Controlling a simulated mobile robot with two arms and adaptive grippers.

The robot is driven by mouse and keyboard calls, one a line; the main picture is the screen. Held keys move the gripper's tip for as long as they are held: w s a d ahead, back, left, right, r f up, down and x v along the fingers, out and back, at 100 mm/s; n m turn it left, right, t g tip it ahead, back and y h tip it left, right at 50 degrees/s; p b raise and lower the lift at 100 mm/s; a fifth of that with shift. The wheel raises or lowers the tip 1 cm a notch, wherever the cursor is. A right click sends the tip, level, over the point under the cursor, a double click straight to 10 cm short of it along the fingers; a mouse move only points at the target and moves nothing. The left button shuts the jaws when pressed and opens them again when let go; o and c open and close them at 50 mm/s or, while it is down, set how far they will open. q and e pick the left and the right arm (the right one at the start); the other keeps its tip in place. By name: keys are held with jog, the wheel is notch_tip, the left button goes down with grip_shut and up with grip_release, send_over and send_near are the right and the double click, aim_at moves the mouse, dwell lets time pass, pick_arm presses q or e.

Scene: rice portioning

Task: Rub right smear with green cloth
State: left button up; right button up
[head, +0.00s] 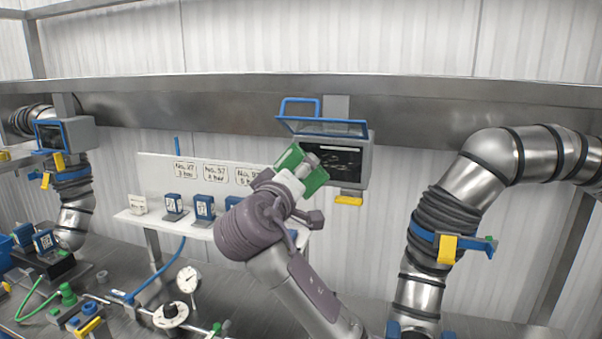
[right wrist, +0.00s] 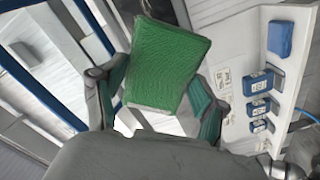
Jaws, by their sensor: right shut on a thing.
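My right gripper (head: 300,173) is raised in front of the grey display box in the head view. It is shut on the green cloth (head: 315,181), which also fills the upper middle of the right wrist view (right wrist: 170,62) between the two fingers. The dark screen (head: 346,158) of the box is right beside the cloth and partly hidden by it. Faint pale marks show on the screen, but I cannot tell which is the right smear. I cannot tell whether the cloth touches the screen. My left gripper is not in view.
A blue-framed flap (head: 320,127) stands open above the screen, with a yellow tab (head: 348,200) below. A large metal pipe (head: 470,185) rises at the right. A white shelf (head: 150,219) with several blue boxes and a pressure gauge (head: 188,279) are at the left.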

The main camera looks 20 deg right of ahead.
jog(key=shift+s+a, duration=0.1)
jog(key=shift+s, duration=0.1)
jog(key=v, duration=0.3)
dwell(0.4)
jog(key=shift+w, duration=0.2)
jog(key=x, duration=0.7)
jog(key=shift+w+d, duration=0.2)
jog(key=shift+d, duration=0.1)
jog(key=shift+w+d, duration=0.3)
jog(key=shift+w, duration=0.1)
dwell(0.9)
